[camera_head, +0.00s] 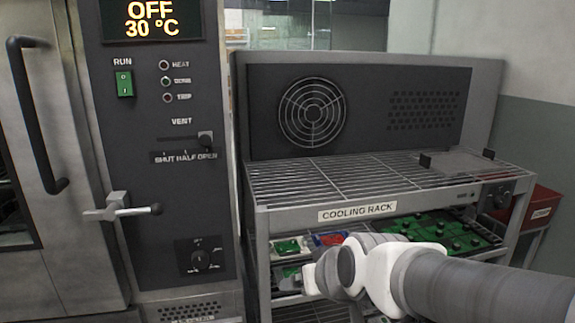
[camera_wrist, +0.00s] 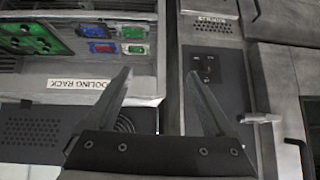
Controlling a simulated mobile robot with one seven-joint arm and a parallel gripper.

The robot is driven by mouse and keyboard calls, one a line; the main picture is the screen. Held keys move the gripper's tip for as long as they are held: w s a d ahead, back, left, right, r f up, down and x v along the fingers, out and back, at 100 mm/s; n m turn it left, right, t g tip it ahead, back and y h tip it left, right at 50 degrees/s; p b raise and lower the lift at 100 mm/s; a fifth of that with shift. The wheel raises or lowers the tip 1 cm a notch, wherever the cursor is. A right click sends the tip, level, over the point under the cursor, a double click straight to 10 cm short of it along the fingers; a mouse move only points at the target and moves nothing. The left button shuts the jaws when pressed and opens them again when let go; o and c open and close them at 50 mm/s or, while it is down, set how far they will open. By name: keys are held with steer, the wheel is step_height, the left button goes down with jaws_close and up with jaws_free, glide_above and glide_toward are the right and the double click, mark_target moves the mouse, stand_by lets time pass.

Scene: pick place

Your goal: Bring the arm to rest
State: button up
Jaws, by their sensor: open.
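My arm (camera_head: 440,285) reaches in from the lower right of the head view, in front of the cooling rack. Its white and grey wrist end points left, and the fingers cannot be made out there. In the wrist view my gripper (camera_wrist: 159,74) has its two dark fingers spread wide, with nothing between them. Behind the fingers are the rack side and the oven's dark panel; the fingers appear clear of both.
The cooling rack (camera_head: 300,182) has a bare wire top with a flat plate (camera_head: 460,163) at right. Green boards (camera_head: 440,232) and small coloured parts lie below. The oven panel (camera_head: 170,225) has a protruding lever (camera_head: 120,207). A red box (camera_head: 541,208) stands at right.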

steer(key=s+d+r+m+g+h, duration=0.1)
steer(key=s+d+m+g+h, duration=0.2)
steer(key=s+d, duration=0.85)
step_height(320, 180, up, 20)
steer(key=s+a+p, duration=0.1)
steer(key=s+p, duration=0.1)
steer(key=p, duration=1.7)
steer(key=shift+a+p, duration=0.25)
steer(key=shift+p, duration=0.15)
steer(key=shift+n, duration=0.3)
